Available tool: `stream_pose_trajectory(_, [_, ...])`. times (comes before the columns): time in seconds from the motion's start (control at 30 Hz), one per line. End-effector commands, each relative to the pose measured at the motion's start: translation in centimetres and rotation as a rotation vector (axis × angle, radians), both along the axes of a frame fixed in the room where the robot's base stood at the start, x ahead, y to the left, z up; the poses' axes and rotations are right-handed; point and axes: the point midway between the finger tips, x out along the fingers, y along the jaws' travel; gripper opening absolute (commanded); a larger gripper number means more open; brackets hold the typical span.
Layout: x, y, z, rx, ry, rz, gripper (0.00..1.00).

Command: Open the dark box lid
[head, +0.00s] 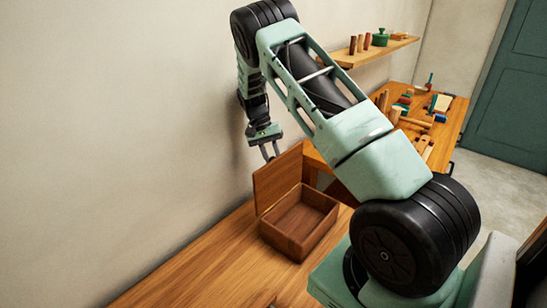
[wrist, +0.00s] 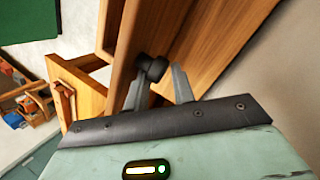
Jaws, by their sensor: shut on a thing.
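The brown wooden box (head: 315,236) stands on a wooden bench, its empty inside showing. Its lid (head: 278,178) is raised and stands roughly upright at the side towards the wall. My gripper (head: 270,152) is at the lid's upper edge, on the wall side. In the wrist view my gripper (wrist: 160,82) is shut on a small dark knob (wrist: 150,67) on the wooden lid (wrist: 190,45). The hinge is too small to make out.
The pale wall (head: 130,110) is close behind my gripper. A second workbench (head: 448,130) with several tools and blocks stands beyond the box, under a shelf (head: 372,54). The bench top (head: 205,265) left of the box is clear.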

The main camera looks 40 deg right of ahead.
Motion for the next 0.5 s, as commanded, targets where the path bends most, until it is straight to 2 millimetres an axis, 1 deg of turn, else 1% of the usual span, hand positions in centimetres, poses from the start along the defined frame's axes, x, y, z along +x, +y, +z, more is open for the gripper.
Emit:
stream_pose_trajectory(0.03, [-0.33, 1.45, -1.01, 0.028, 0.019, 0.002, 0.00])
stream_pose_trajectory(0.17, [-0.35, 1.45, -0.99, 0.028, 0.020, 0.001, 0.00])
stream_pose_trajectory(0.2, [-0.35, 1.46, -0.97, 0.028, 0.020, 0.001, 0.33])
stream_pose_trajectory(0.23, [-0.35, 1.46, -0.97, 0.028, 0.020, 0.001, 0.42])
stream_pose_trajectory(0.27, [-0.35, 1.46, -0.96, 0.029, 0.021, 0.001, 0.48])
stream_pose_trajectory(0.5, [-0.39, 1.38, -0.91, 0.028, 0.020, -0.002, 0.48])
